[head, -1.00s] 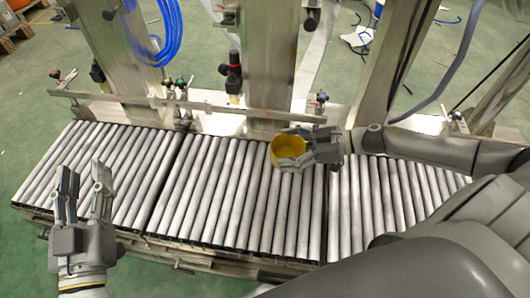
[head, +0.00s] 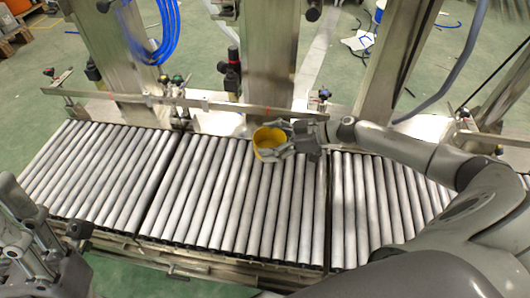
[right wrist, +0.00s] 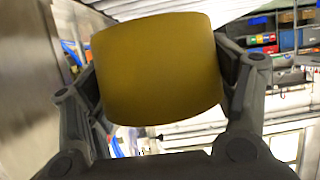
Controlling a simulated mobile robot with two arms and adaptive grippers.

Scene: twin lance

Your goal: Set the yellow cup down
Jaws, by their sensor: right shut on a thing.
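The yellow cup (head: 268,141) is over the far side of the middle roller section, with its open top showing in the head view. My right gripper (head: 284,140) is shut on the cup from the right side. In the right wrist view the cup (right wrist: 160,68) fills the space between the two fingers, which press on its sides. I cannot tell whether the cup's base touches the rollers. My left gripper (head: 50,245) is at the lower left edge of the head view, partly cut off, and its fingertips are not clear.
The roller conveyor (head: 230,205) runs across the view in sections, and its rollers are bare. A metal rail (head: 200,104) and upright posts (head: 270,65) stand behind it. Blue hoses (head: 150,35) hang at the upper left.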

